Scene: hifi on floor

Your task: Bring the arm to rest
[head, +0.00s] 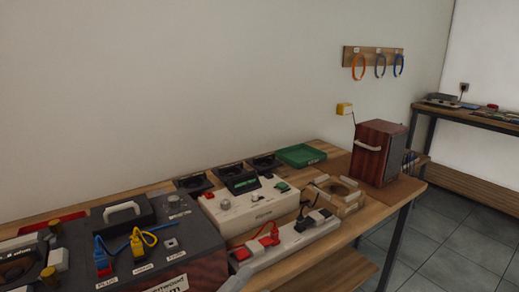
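Neither of my grippers shows in the head view, and I cannot make out either arm clearly. A pale grey shape at the bottom edge, by the near end of the power strip (310,235), is cut off and I cannot tell what it is. The wooden workbench (372,216) runs from the lower left to the middle right.
A dark device (205,254) with yellow and blue cables stands at the left. Behind the strip are a white control box (232,212), a green tray (301,155) and a wooden frame (350,205). A red-brown cabinet speaker (372,155) stands at the far end. Tiled floor (440,240) lies clear at right.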

